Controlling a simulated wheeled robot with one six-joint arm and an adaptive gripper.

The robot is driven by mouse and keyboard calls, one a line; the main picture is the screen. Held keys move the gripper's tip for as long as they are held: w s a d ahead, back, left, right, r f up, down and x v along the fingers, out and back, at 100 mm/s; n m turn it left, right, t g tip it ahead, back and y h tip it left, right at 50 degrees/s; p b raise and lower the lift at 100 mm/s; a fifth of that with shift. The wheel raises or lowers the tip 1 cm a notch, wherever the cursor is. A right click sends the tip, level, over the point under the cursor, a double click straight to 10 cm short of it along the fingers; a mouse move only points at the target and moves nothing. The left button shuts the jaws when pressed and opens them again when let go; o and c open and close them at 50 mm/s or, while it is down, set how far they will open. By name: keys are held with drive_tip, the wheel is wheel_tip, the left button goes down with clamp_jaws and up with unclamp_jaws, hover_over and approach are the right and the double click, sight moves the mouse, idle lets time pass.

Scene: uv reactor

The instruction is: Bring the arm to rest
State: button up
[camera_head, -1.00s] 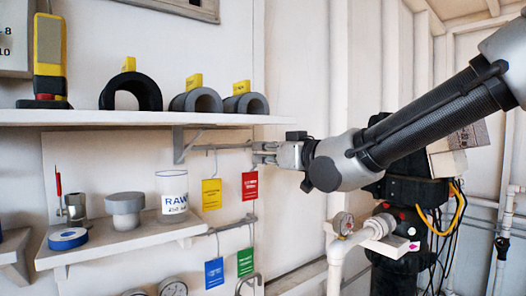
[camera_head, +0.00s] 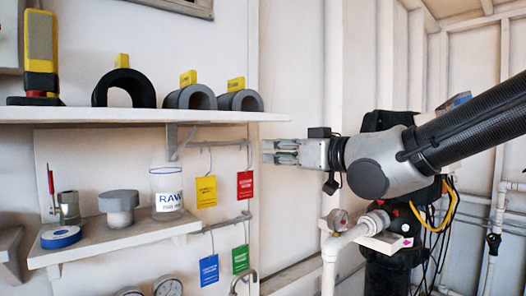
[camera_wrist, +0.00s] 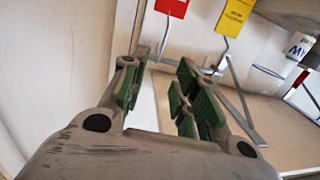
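My gripper (camera_head: 268,151) is level in the head view, pointing left, to the right of the hanging red tag (camera_head: 245,184) and below the right end of the upper shelf. Its two fingers are apart with nothing between them. In the wrist view my gripper (camera_wrist: 160,85) shows green finger pads with an empty gap. My arm reaches in from the right edge of the head view. In the wrist view a red tag (camera_wrist: 172,6) and a yellow tag (camera_wrist: 234,15) hang beyond the fingers.
The upper shelf (camera_head: 150,116) carries foam rings and a yellow device. The lower shelf (camera_head: 120,240) holds a RAW jar (camera_head: 167,192) and fittings. Yellow (camera_head: 206,191), blue (camera_head: 209,269) and green (camera_head: 240,258) tags hang nearby.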

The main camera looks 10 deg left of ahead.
drive_tip(key=s+d+f+m+g+h, duration=0.15)
drive_tip(key=d+f+h, duration=0.35)
drive_tip(key=d+f, duration=0.5)
drive_tip(key=s+d+f+m+g+h, duration=0.1)
drive_tip(key=s+d+f+g+h, duration=0.3)
drive_tip(key=d+f, duration=0.6)
drive_tip(key=s+d+m+h, duration=0.3)
drive_tip(key=s+d+m, duration=0.1)
drive_tip(key=d, duration=0.9)
drive_tip(key=s+d+m+h, duration=0.2)
drive_tip(key=s+d+m, duration=0.2)
drive_tip(key=d, duration=0.9)
drive_tip(key=s, duration=0.3)
drive_tip(key=shift+s+m+h, duration=0.3)
drive_tip(key=shift+m+h, duration=0.05)
drive_tip(key=shift+h, duration=0.05)
